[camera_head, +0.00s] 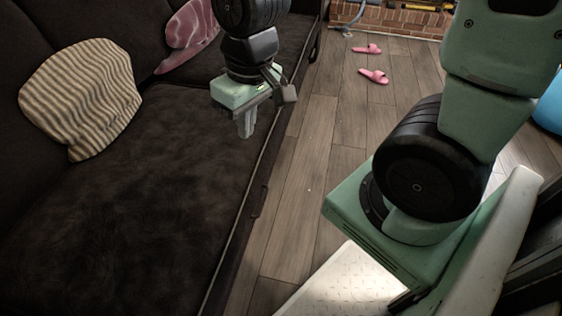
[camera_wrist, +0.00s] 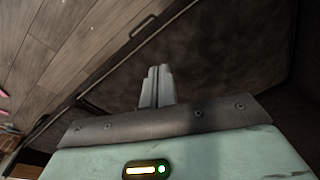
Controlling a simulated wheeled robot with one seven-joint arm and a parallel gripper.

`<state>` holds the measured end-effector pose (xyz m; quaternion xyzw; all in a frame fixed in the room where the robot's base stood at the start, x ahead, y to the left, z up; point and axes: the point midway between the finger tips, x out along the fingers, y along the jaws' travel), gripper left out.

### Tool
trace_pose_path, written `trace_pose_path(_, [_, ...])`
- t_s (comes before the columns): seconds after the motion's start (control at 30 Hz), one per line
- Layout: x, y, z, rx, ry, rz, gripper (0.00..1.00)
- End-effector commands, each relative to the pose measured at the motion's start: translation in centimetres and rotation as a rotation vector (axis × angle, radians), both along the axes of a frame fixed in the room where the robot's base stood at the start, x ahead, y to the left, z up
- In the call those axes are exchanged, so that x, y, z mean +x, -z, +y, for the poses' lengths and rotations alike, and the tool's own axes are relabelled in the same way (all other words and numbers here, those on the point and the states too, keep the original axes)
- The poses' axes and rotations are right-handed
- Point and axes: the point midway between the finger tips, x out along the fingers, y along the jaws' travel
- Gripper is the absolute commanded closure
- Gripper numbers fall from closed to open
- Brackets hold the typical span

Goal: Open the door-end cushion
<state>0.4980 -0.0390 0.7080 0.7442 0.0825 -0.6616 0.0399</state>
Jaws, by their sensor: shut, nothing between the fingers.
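A dark brown sofa seat cushion (camera_head: 120,220) lies flat and closed in the left of the head view. It also shows in the wrist view (camera_wrist: 225,60). A dark handle (camera_head: 257,203) sits on its front edge; a handle also shows at the edge in the wrist view (camera_wrist: 143,26). A further seat section (camera_head: 275,45) lies behind my gripper. I cannot tell which end is nearer a door. My gripper (camera_head: 245,130) points down above the front edge of the seat, apart from the handle. Its fingers (camera_wrist: 156,85) are together and empty.
A striped pillow (camera_head: 82,98) and a pink pillow (camera_head: 188,35) lean on the sofa back. Two pink slippers (camera_head: 372,75) lie on the wooden floor (camera_head: 300,190). A brick hearth (camera_head: 395,20) stands at the back. The floor beside the sofa is mostly clear.

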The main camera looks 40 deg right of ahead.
Motion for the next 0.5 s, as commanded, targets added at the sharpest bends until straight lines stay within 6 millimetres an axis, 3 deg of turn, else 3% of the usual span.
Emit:
trace_pose_path(0.03, [0.5, 3.6, -0.8, 0.003, 0.038, 0.003, 1.00])
trace_pose_path(0.27, [3.0, 12.5, -4.8, 0.029, 0.241, 0.035, 1.00])
trace_pose_path(0.37, [4.1, 17.0, -7.1, 0.054, 0.368, 0.067, 1.00])
trace_pose_path(0.5, [5.9, 24.4, -11.2, 0.128, 0.631, 0.155, 1.00])
